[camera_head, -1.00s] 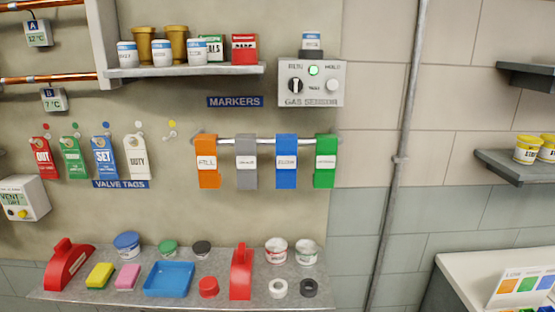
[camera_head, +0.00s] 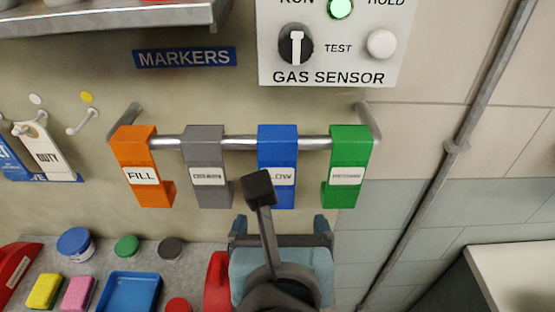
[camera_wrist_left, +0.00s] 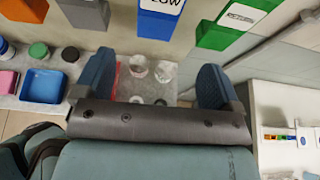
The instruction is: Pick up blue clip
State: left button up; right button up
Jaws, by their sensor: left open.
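The blue clip (camera_head: 277,146) hangs on the metal rail, between the grey clip (camera_head: 206,150) and the green clip (camera_head: 348,150). Its white label is partly covered by a dark part of my arm. My left gripper (camera_head: 280,226) is open and empty, below the blue and green clips and apart from them. In the left wrist view its two blue fingers (camera_wrist_left: 158,82) stand wide apart. The blue clip (camera_wrist_left: 158,24) shows there at the top, beyond the fingers, cut off by the frame edge. My right gripper is not in view.
The orange clip (camera_head: 140,150) hangs at the rail's left end. The gas sensor box (camera_head: 330,50) is above the rail. The shelf (camera_head: 60,240) below holds a blue tray (camera_head: 128,292), sponges and jars. A pipe (camera_head: 455,148) runs down the wall at right.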

aim_at(277, 191)
pick_arm(q)
jog(key=b+x, duration=0.1)
jog(key=x, duration=0.6)
jog(key=shift+w+f, duration=0.15)
jog(key=shift+w, duration=0.05)
jog(key=shift+w+f, duration=0.15)
jog(key=shift+w, duration=0.15)
jog(key=x, duration=0.2)
jog(key=p+x, duration=0.1)
jog(key=x, duration=0.1)
jog(key=shift+w+a+f, duration=0.2)
jog(key=shift+w+f, duration=0.1)
jog(key=shift+f, duration=0.05)
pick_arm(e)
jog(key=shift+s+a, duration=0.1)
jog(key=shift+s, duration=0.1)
pick_arm(q)
jog(key=shift+c, duration=1.3)
jog(key=c, duration=0.8)
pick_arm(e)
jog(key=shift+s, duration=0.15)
